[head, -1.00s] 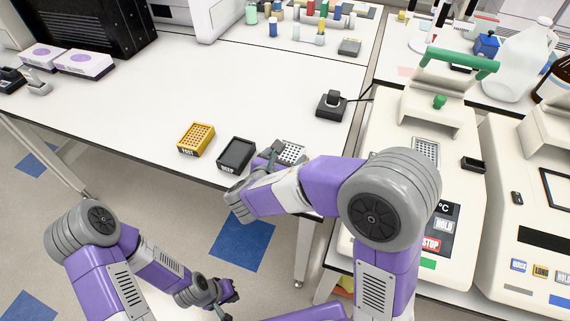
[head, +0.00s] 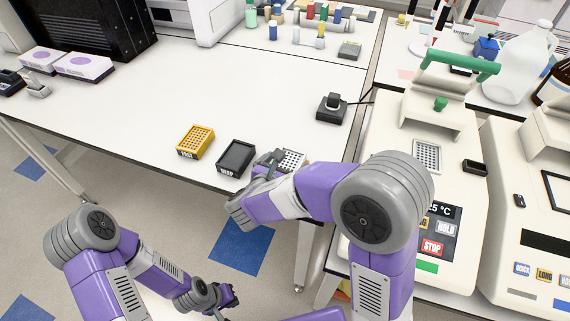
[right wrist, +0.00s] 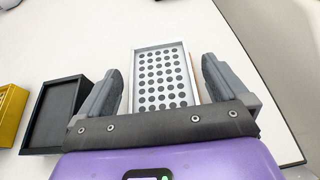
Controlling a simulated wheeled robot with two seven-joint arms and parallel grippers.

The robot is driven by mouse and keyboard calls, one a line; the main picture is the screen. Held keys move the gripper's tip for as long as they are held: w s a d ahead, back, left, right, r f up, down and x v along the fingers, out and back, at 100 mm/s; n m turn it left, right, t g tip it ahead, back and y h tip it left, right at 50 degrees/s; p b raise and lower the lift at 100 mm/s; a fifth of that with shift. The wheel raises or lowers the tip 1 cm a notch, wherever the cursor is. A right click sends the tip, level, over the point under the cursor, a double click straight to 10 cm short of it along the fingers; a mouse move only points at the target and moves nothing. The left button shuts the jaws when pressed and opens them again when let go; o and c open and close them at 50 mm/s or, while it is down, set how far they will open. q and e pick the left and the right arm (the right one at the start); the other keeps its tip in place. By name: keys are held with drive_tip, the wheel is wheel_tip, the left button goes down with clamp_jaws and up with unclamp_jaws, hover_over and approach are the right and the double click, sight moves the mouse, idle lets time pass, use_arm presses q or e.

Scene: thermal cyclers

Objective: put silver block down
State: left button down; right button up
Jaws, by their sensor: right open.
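The silver block (head: 292,160), a light plate with rows of dark holes, rests on the white table near its front edge, to the right of a black tray (head: 236,157). My right gripper (head: 266,160) is at the block and partly covers it in the head view. In the right wrist view the block (right wrist: 162,82) lies between the spread fingers (right wrist: 160,85), with a visible gap on each side. My left gripper (head: 230,300) hangs low over the floor, away from the table; its fingers are too small to judge.
A yellow rack (head: 195,142) stands left of the black tray. A small black device (head: 332,107) with a cable sits behind the block. A thermal cycler (head: 398,135) with its green-handled lid raised stands to the right. The table's middle is clear.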

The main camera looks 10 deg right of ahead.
drive_tip(key=p+v, duration=0.2)
drive_tip(key=v, duration=1)
drive_tip(key=shift+p, duration=0.3)
